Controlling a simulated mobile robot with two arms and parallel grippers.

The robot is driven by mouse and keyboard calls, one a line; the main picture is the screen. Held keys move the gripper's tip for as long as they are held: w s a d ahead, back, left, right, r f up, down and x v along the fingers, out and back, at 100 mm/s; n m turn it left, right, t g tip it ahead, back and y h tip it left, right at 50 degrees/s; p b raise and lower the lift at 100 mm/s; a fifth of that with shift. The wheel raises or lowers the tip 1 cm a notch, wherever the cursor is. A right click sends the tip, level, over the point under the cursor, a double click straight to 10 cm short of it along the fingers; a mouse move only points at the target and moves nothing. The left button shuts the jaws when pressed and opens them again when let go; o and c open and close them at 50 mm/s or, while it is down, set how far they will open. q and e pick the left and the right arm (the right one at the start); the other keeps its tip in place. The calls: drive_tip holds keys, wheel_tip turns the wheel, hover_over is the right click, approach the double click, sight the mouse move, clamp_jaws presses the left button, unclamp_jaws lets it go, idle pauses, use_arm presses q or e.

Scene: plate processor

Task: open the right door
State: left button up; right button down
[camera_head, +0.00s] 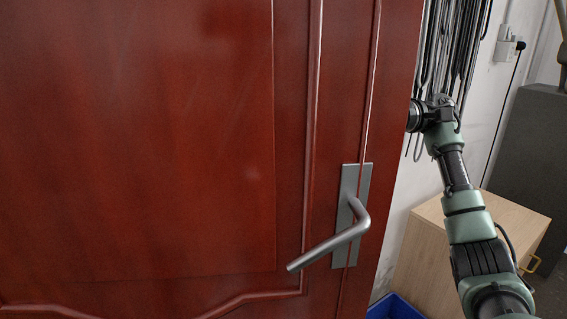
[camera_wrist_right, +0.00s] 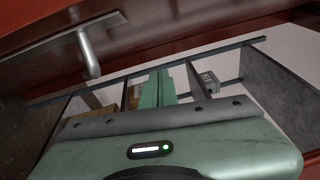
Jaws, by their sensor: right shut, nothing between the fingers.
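The red-brown panelled door (camera_head: 190,130) fills the left and middle of the head view. Its silver lever handle (camera_head: 335,240) sits on a grey plate near the door's right edge and points down-left. My right arm comes up from the lower right, and its wrist is at the door's right edge. The door hides my right gripper in the head view. In the right wrist view my right gripper (camera_wrist_right: 158,78) has its green fingers together, with nothing between them. A silver handle (camera_wrist_right: 90,48) and red door surface show at upper left there, apart from the fingers. My left gripper is out of view.
Right of the door edge, a light wooden cabinet (camera_head: 418,255) stands by a white wall, with a blue bin (camera_head: 393,307) at its foot. Dark cables (camera_head: 452,45) hang behind my arm. A dark grey block (camera_head: 530,135) stands at far right.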

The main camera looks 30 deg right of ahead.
sight(299, 134)
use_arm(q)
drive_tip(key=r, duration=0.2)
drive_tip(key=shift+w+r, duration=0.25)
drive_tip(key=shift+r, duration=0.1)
use_arm(e)
drive_tip(key=shift+n+h, duration=0.3)
drive_tip(key=shift+n, duration=0.5)
drive_tip(key=s+a, duration=0.1)
drive_tip(key=a, duration=0.2)
drive_tip(key=s+a, duration=0.1)
drive_tip(key=a, duration=0.3)
drive_tip(key=s+a, duration=0.1)
drive_tip(key=a, duration=0.3)
drive_tip(key=shift+s+r, duration=0.15)
drive_tip(key=shift+s, duration=0.15)
use_arm(q)
drive_tip(key=shift+b, duration=0.3)
